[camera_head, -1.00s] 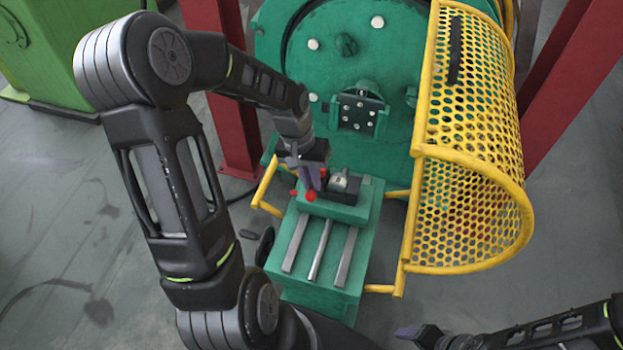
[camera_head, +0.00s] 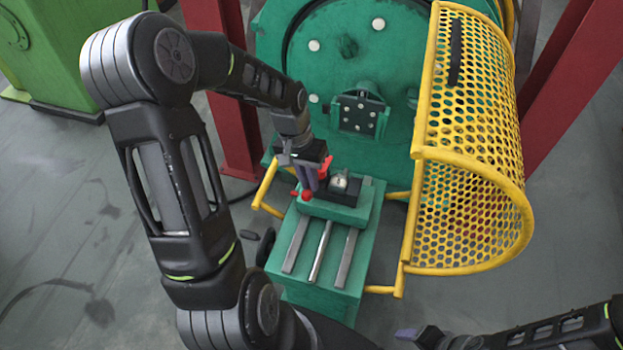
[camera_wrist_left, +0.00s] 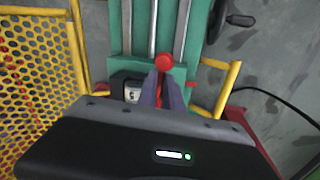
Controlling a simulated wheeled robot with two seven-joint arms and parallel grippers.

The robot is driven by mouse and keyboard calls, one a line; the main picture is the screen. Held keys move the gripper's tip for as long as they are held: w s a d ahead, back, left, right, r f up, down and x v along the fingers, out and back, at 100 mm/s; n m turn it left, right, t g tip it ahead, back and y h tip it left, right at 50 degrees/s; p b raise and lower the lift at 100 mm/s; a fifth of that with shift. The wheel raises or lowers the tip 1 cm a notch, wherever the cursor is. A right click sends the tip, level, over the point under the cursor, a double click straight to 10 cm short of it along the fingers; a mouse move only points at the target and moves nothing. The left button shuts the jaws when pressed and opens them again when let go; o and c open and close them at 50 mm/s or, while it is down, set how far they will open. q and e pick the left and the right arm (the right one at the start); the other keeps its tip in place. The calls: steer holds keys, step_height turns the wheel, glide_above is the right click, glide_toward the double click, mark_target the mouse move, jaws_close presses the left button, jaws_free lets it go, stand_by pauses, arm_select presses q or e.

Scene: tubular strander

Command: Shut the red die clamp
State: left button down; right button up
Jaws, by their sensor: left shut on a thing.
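The red die clamp (camera_head: 326,166) sits on the dark die block (camera_head: 346,193) at the far end of the green bench. A red part rises beside my gripper, and a red ball knob (camera_head: 307,195) shows just in front of it. My left gripper (camera_head: 309,183) is over the clamp with its fingers pointing down. In the left wrist view the fingers are shut on the clamp's red handle, with the red knob (camera_wrist_left: 164,62) past their tips. The fingers hide much of the clamp. My right gripper (camera_head: 408,334) is at the bottom edge, apart from the bench; its jaws are unclear.
The green bench (camera_head: 300,282) carries metal rails. A yellow mesh guard (camera_head: 470,150) stands open to the right. The green round machine plate (camera_head: 290,75) is behind the bench. Yellow rails (camera_head: 264,187) flank the bench, and red posts (camera_head: 235,130) stand on either side.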

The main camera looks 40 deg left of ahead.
arm_select(q)
steer(key=w+a+m+g+y, duration=0.1)
steer(key=w+a+m, duration=0.3)
steer(key=m, duration=1.2)
steer(key=shift+a+g, duration=0.8)
steer(key=shift+a, duration=0.55)
steer(key=shift+w+f+m+y, duration=0.1)
steer(key=shift+m+y, duration=0.2)
steer(key=c, duration=1.5)
jaws_free()
steer(key=shift+a, duration=0.15)
steer(key=shift+w, duration=0.1)
